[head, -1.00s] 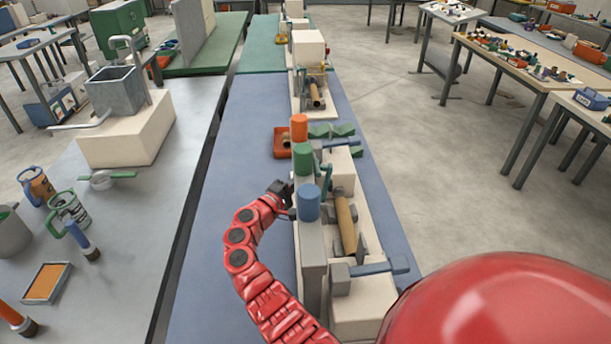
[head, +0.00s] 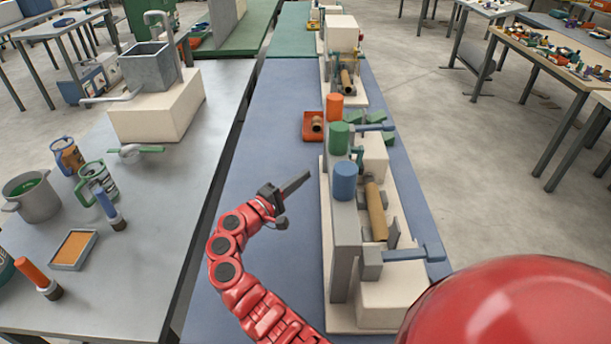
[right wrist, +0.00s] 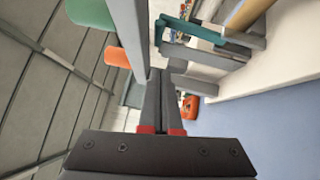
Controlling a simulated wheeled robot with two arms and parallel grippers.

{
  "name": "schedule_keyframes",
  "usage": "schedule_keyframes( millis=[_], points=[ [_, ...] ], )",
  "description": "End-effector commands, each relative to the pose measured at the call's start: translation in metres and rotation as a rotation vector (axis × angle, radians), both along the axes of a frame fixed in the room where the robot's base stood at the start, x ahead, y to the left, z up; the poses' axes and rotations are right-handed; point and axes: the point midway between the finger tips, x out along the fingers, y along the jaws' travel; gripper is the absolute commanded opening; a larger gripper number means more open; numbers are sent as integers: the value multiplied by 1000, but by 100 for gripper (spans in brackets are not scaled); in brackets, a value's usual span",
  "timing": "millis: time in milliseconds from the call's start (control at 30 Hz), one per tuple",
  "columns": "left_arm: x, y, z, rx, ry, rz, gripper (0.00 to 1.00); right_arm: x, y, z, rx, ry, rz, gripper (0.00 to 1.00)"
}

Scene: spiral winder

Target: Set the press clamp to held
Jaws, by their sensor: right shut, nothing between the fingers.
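A teal lever (head: 357,155) shows beside the green cylinder, and a teal bar (right wrist: 192,29) shows in the right wrist view. I cannot tell which part is the press clamp. My right gripper (head: 296,186) is left of the upright, apart from it; its fingers are together and empty, also in the right wrist view (right wrist: 166,80). My left gripper is out of view.
Blue-grey handles (head: 405,254) reach out on the winder's right side. An orange tray (head: 313,126) sits behind the gripper. The blue mat (head: 275,150) is clear to the left. A grey table (head: 190,200) with cups stands further left.

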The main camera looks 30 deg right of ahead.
Motion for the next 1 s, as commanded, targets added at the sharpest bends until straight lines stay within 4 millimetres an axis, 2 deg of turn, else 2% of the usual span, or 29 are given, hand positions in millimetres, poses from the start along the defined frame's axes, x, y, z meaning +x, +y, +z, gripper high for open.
schedule_keyframes(
  millis=[267,600,1000],
  points=[
    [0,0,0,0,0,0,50,1,1,-2,-9,7,2,0],
    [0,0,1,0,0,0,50,8,12,-20,-115,73,2,0],
    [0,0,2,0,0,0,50,8,10,-20,-120,74,1,0]
  ],
)
